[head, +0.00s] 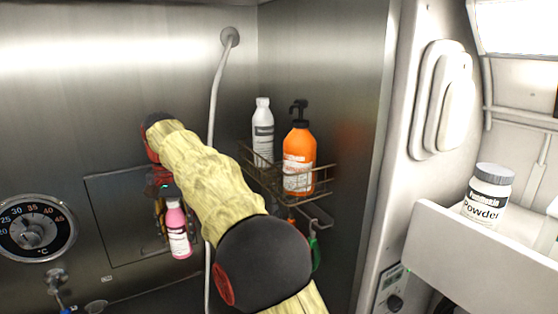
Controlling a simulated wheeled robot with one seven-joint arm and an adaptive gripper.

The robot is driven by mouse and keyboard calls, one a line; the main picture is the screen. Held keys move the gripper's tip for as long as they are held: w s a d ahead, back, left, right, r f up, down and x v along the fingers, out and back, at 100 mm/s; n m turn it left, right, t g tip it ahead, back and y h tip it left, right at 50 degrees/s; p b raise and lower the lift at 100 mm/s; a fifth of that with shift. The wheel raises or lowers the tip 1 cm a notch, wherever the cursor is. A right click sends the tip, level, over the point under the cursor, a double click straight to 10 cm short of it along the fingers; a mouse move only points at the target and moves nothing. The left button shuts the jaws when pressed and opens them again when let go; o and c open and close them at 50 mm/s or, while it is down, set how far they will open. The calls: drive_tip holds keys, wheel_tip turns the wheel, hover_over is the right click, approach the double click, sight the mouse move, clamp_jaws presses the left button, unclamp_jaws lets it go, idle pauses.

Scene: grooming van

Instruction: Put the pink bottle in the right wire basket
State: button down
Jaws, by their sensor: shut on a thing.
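The pink bottle (179,236) with a white label hangs upright in my gripper (166,208), left of centre in the head view. My gripper is shut on it, and the fingers are partly hidden by the bottle and my arm. A wire basket (325,180) is fixed in the wall corner to the right of my arm. It holds a white bottle (262,130) and an orange pump bottle (299,155). The pink bottle is apart from the basket, to its left and lower in the picture. No second wire basket shows.
A pale hose (217,85) runs down the wall behind my arm. Green (314,250) and orange items hang below the basket. A temperature dial (34,228) is at left. A powder jar (488,195) stands behind a white shelf edge (480,250) at right.

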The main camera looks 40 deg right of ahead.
drive_tip(key=s+d+r+m+p, duration=0.2)
drive_tip(key=s+r+p, duration=0.15)
drive_tip(key=r, duration=0.75)
drive_tip(key=s+d+r+m+p, duration=0.15)
drive_tip(key=r+p, duration=0.35)
drive_tip(key=r, duration=0.5)
drive_tip(key=s+d+r+m+p, duration=0.1)
drive_tip(key=s+r+m+p, duration=0.2)
drive_tip(key=r, duration=0.8)
drive_tip(key=s+d+n+p, duration=0.1)
drive_tip(key=s+d+p, duration=0.3)
drive_tip(key=d, duration=1.5)
drive_tip(key=shift+s+d+f+b, duration=0.15)
drive_tip(key=shift+f+b, duration=0.15)
drive_tip(key=shift+f, duration=1.65)
drive_tip(key=shift+s+d+f+b, duration=0.1)
drive_tip(key=shift+f+b, duration=0.15)
drive_tip(key=shift+f, duration=1.65)
drive_tip(key=shift+s+d+f+b, duration=0.15)
drive_tip(key=shift+f+b, duration=0.15)
drive_tip(key=shift+f, duration=1.65)
drive_tip(key=shift+a+f, duration=0.1)
drive_tip(key=shift+a, duration=0.05)
drive_tip(key=c, duration=1.1)
unclamp_jaws()
